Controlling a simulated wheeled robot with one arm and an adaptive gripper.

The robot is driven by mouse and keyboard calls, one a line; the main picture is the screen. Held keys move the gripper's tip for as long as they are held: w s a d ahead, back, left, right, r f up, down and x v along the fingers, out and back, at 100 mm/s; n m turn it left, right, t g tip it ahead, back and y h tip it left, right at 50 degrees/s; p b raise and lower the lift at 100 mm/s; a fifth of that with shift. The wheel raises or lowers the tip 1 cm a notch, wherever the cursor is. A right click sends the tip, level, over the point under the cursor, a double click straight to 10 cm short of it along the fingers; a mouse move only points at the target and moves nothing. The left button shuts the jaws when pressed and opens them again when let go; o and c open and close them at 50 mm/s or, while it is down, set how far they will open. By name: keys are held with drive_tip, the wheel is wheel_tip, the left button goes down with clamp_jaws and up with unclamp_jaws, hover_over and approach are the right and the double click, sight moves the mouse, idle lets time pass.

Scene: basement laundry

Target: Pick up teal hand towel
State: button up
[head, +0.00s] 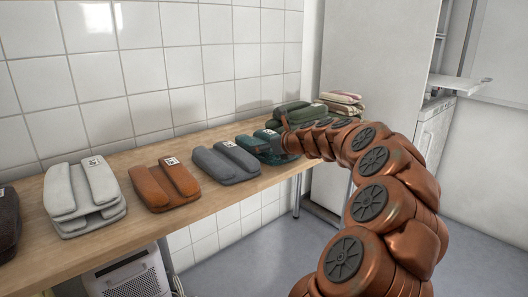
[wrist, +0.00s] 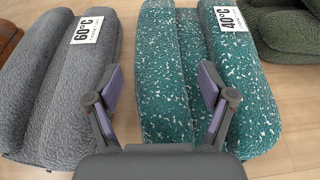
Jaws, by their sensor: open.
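The teal hand towel, speckled white and folded into two thick rolls with a "40°C" tag, lies on the wooden shelf. It fills the middle of the wrist view (wrist: 255,115) and is partly hidden behind my gripper in the head view (head: 243,140). My gripper (wrist: 161,80) is open over it; it also shows in the head view (head: 268,150). In the wrist view, the left finger is over the gap beside the grey towel and the right finger is over the groove between the teal rolls. The left roll shows between the fingers. I cannot tell whether they touch it.
A grey towel (head: 226,162) tagged "60°C" (wrist: 60,85) lies close on the left. Farther left are orange (head: 150,188), white (head: 75,205) and dark towels. Dark green (wrist: 290,30) and striped folded towels (head: 342,100) lie to the right. A tiled wall (head: 150,60) backs the shelf (head: 120,245).

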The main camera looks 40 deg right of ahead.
drive_tip(key=shift+w+f, duration=0.1)
drive_tip(key=shift+w, duration=0.45)
drive_tip(key=shift+c, duration=0.4)
drive_tip(key=c, duration=1.3)
drive_tip(key=shift+r+p, duration=0.35)
drive_tip(key=shift+r, duration=0.25)
wheel_tip(320, 180, up, 3)
drive_tip(key=shift+p, duration=1)
drive_tip(key=s+d+p, duration=0.2)
drive_tip(key=s+p, duration=0.1)
drive_tip(key=s, duration=1.3)
drive_tip(key=shift+r+p, duration=0.35)
drive_tip(key=shift+r, duration=0.05)
